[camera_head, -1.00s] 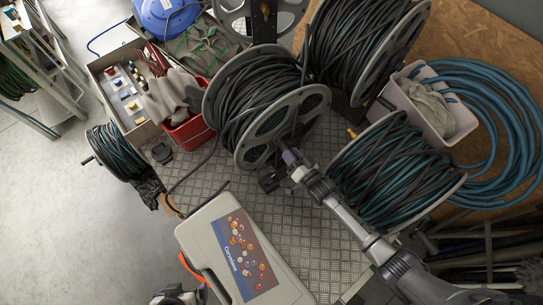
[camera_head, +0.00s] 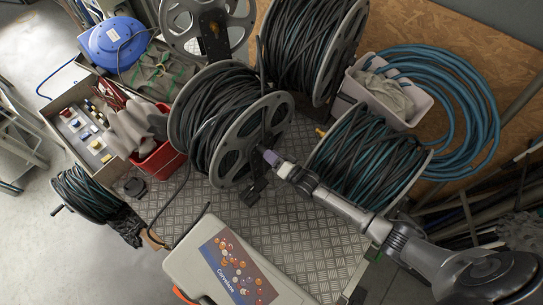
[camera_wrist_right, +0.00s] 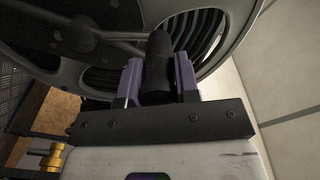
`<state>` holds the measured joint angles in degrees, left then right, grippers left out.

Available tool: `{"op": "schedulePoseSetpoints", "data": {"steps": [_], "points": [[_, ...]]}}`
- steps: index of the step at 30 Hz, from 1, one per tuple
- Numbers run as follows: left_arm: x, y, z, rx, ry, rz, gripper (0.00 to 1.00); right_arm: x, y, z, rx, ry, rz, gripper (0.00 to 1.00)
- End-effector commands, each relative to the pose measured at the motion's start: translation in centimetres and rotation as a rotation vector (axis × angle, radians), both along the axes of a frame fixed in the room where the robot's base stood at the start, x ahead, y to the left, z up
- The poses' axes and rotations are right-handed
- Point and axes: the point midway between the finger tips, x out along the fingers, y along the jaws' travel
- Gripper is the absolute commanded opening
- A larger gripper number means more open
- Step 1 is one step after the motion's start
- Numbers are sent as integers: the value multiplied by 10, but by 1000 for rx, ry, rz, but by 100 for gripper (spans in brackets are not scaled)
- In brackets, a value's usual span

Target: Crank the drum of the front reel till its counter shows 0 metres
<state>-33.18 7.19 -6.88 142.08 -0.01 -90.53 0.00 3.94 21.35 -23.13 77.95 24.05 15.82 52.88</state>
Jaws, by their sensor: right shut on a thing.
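The front reel, a grey drum wound with black hose (camera_head: 215,120), stands on the chequered metal deck in the head view. Its spoked side flange (camera_head: 252,142) faces my right arm. My right gripper (camera_head: 271,157) is at that flange, off its hub. In the right wrist view, the purple fingers (camera_wrist_right: 158,82) are shut on a black crank handle (camera_wrist_right: 158,58), one finger on each side. The reel's spokes and rim (camera_wrist_right: 225,40) fill the top behind it. I cannot make out a counter reading. My left gripper is out of view.
A second hose reel (camera_head: 370,165) stands just right of my right forearm, another (camera_head: 310,45) behind. A pale case (camera_head: 235,265) lies in front. A red bin (camera_head: 157,158) and a grey tub (camera_head: 390,90) flank the reels. Chequered deck (camera_head: 300,235) is bare below the arm.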

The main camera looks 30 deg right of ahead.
Motion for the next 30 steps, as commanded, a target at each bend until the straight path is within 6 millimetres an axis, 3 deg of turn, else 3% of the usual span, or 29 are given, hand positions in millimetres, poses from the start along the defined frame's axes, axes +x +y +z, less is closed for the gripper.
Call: {"op": "schedulePoseSetpoints", "data": {"steps": [7, 8, 15, 24, 30], "points": [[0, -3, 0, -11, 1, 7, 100, 0, 0, 1, 0, -4, 0, 0], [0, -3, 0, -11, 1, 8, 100, 0, 0, 1, 0, -3, 1, 32], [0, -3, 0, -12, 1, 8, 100, 0, 0, 0, -1, -1, 1, 55], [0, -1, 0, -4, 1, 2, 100, -3, -1, -1, -1, 0, 1, 55], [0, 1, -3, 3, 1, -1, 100, -28, -8, -2, 0, 1, 0, 55]]}}
